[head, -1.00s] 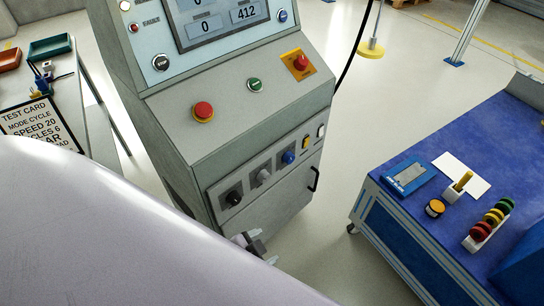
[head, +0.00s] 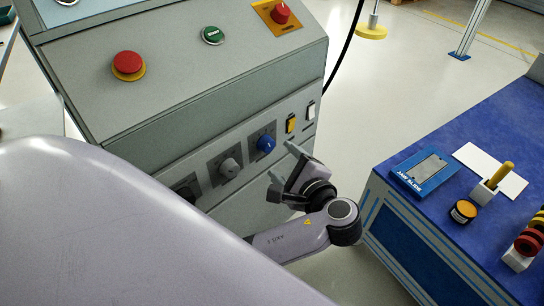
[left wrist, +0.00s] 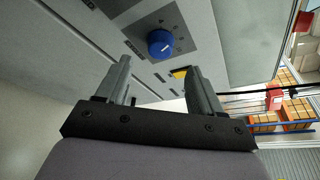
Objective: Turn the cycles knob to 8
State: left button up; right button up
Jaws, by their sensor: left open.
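Three knobs sit on the slanted lower front of the grey machine: a black one (head: 187,191), a grey one (head: 229,168) and a blue one (head: 266,144). Their labels and pointer settings are too small to read, so I cannot tell from lettering which is the cycles knob. My left gripper (head: 281,163) is open and empty, just in front and to the right of the blue knob. In the left wrist view the blue knob (left wrist: 160,42) shows beyond and between the open fingertips (left wrist: 159,67), apart from them. My right gripper is not in view.
A yellow switch (head: 291,124) and a white switch (head: 311,111) are right of the knobs. A red stop button (head: 128,65), green button (head: 212,35) and red knob (head: 281,13) are above. A blue bench (head: 450,160) with small items stands at the right.

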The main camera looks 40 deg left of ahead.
aim_at(270, 147)
pick_arm(q)
jog(key=b+x, duration=0.1)
jog(key=x, duration=0.5)
jog(key=shift+w+a+f+b, duration=0.1)
jog(key=shift+a+b, duration=0.25)
jog(key=c, duration=1)
